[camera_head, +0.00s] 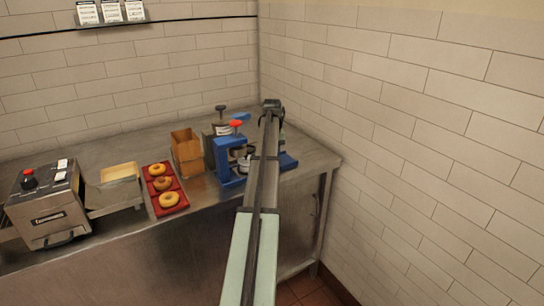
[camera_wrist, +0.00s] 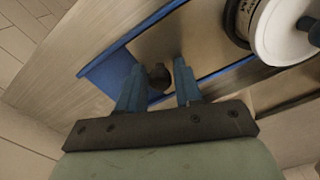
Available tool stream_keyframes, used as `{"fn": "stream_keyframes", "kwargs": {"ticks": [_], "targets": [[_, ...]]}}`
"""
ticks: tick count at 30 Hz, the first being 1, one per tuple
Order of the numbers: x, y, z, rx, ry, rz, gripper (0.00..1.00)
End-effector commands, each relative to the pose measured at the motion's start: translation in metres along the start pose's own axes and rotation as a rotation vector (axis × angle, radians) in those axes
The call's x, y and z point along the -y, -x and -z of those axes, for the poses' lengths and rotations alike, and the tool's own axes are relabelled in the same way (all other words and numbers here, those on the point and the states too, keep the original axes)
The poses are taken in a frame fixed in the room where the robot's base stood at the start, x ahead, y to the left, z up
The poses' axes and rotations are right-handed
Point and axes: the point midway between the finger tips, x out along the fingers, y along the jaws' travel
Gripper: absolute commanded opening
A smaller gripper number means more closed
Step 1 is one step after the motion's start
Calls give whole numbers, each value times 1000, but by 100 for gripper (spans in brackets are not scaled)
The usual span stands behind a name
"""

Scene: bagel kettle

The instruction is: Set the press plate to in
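A blue press machine (camera_head: 229,160) stands on the steel counter, partly hidden behind my arm; a blue piece of it (camera_head: 288,162) shows to the right of the arm. In the wrist view a flat metal plate (camera_wrist: 190,38), seemingly the press plate, lies within blue edging (camera_wrist: 108,72). A small dark round knob (camera_wrist: 159,77) stands out by it. My gripper (camera_wrist: 157,68) points down there, its two blue fingers apart on either side of the knob. Whether either finger touches the knob I cannot tell. In the head view the fingers are mostly hidden by my arm.
A white round part with a black knob (camera_wrist: 285,28) stands close to the right of my gripper. On the counter (camera_head: 105,155) are a wooden box (camera_head: 186,150), a red tray (camera_head: 152,205) with bagels and a steel appliance (camera_head: 45,210). A tiled wall (camera_head: 420,130) rises at right.

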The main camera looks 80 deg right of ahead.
Motion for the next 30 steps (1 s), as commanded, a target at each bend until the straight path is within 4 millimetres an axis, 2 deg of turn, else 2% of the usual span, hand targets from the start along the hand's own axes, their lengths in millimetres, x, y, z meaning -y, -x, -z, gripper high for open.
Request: {"fn": "stream_keyframes", "kwargs": {"ticks": [2,10,23,30], "targets": [[0,0,0,0,0,0,27],[0,0,0,0,0,0,1],[2,0,-1,0,0,0,0],[31,0,-14,0,1,0,0]]}}
